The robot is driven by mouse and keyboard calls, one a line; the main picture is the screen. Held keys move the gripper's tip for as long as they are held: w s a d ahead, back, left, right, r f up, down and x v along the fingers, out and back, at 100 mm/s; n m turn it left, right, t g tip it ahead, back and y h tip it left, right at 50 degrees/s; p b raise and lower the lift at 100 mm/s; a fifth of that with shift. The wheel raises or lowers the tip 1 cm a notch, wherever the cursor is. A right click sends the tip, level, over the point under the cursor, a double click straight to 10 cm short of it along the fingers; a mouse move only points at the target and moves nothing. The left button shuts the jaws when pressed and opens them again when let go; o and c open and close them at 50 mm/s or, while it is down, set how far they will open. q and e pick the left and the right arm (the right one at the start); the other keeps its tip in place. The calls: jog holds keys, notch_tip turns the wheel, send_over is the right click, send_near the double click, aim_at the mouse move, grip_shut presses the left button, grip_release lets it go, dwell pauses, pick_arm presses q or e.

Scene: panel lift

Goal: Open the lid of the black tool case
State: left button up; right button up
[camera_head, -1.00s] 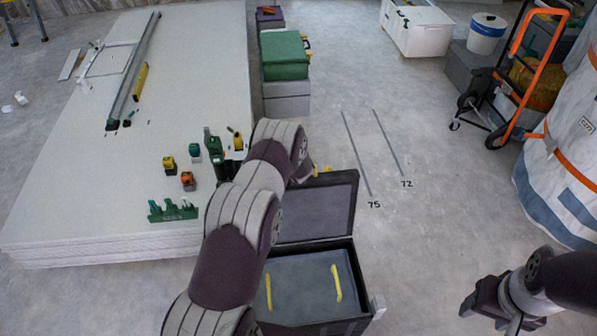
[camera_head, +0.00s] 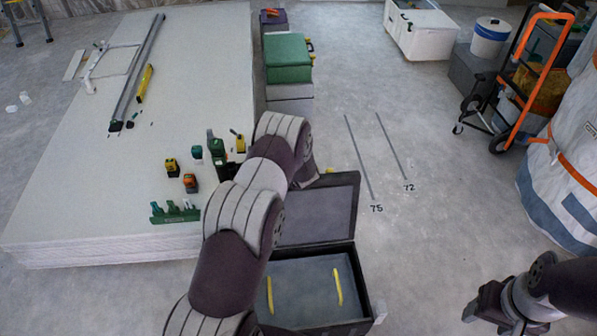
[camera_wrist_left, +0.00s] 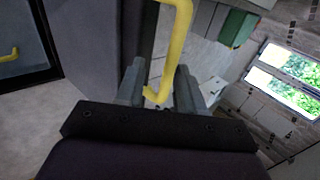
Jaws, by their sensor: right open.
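The black tool case (camera_head: 363,290) stands on the floor at the bottom middle of the head view. Its lid (camera_head: 325,215) is swung open and leans back, with the grey inside showing. My left arm reaches past the case's left side and hides part of it; its gripper is hidden there. In the left wrist view, my left gripper (camera_wrist_left: 160,80) has its fingers apart, with the yellow handle (camera_wrist_left: 179,45) between them and a visible gap. Contact is unclear. My right gripper (camera_head: 490,303) is open and empty, low at the right of the head view.
A stack of white panels (camera_head: 110,190) with small tools on it lies left of the case. Green and grey boxes (camera_head: 287,58) stand beyond. An orange-framed cart (camera_head: 521,85) and a white bag (camera_head: 565,185) are at the right. The middle floor is clear.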

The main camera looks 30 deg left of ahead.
pick_arm(q)
jog(key=v, duration=0.9)
jog(key=shift+s+r, duration=0.2)
jog(key=shift+r, duration=0.05)
jog(key=shift+d, duration=0.1)
